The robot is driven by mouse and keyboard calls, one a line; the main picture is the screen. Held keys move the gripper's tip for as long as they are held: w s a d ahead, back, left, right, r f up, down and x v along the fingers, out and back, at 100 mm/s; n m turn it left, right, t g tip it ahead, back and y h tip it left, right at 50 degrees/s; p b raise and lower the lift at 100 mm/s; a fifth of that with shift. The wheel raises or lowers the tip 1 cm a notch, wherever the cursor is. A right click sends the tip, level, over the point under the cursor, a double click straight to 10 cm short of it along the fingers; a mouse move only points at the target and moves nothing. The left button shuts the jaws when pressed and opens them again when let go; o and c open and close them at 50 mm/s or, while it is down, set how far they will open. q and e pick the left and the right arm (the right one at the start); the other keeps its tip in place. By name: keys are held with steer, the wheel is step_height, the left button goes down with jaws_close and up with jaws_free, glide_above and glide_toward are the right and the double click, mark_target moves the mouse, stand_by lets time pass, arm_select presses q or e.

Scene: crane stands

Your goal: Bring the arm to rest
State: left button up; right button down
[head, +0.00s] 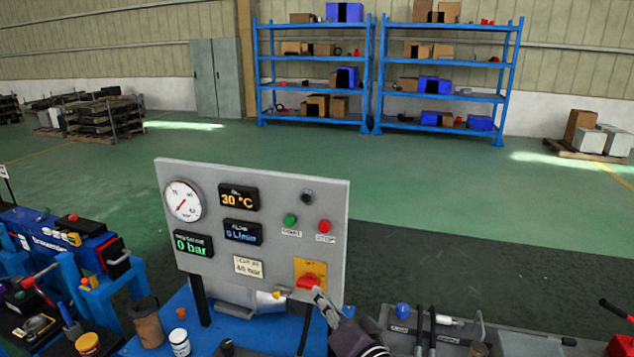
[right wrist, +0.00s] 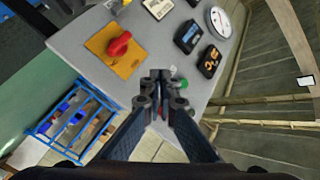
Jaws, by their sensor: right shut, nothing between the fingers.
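A grey control panel (head: 270,190) stands on a blue bench in the head view. It carries a dial (head: 183,201), small displays reading 30 °C and 0 bar, a green button (head: 290,220), a red button (head: 324,226) and a red knob (head: 308,282) on a yellow plate. My right gripper (head: 319,294) is in front of the panel's lower right, close to the knob; whether it touches cannot be told there. In the right wrist view the fingers (right wrist: 161,82) are shut and empty, apart from the red knob (right wrist: 119,44). My left gripper is not in view.
A blue bench top (head: 255,330) holds a brown cup (head: 146,322) and a white jar (head: 180,342). Blue machinery (head: 62,240) stands at the left. Several tools lie at the lower right. Blue shelves (head: 315,85) stand far back, beyond open green floor.

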steer(key=s+d+f+n+g+h, duration=0.25)
steer(key=s+d+f, duration=0.25)
steer(key=s+f, duration=0.35)
steer(key=s+d+f+n+g+h, duration=0.2)
steer(key=s+d+f+g, duration=0.2)
steer(key=s+f, duration=0.5)
steer(key=s+d+f+n+g+h, duration=0.1)
steer(key=s+d+g, duration=0.1)
steer(key=s+d, duration=0.35)
steer(key=s+d+f+g+h, duration=0.1)
steer(key=s+d+g, duration=0.1)
steer(key=s, duration=0.6)
steer(key=s+d+f+n+g+h, duration=0.1)
steer(key=s+d+f+g+h, duration=0.15)
steer(key=s, duration=0.35)
step_height(320, 180, down, 28)
steer(key=s+y+b, duration=0.1)
steer(key=s+b, duration=0.1)
steer(key=b, duration=0.2)
steer(key=s+d+f+g+b, duration=0.1)
steer(key=s+d+f+b, duration=0.2)
steer(key=s+f, duration=1.4)
step_height(320, 180, down, 4)
steer(key=shift+d+f+b, duration=0.1)
steer(key=shift+d+b, duration=0.1)
steer(key=shift+b, duration=0.45)
steer(key=shift+s, duration=0.1)
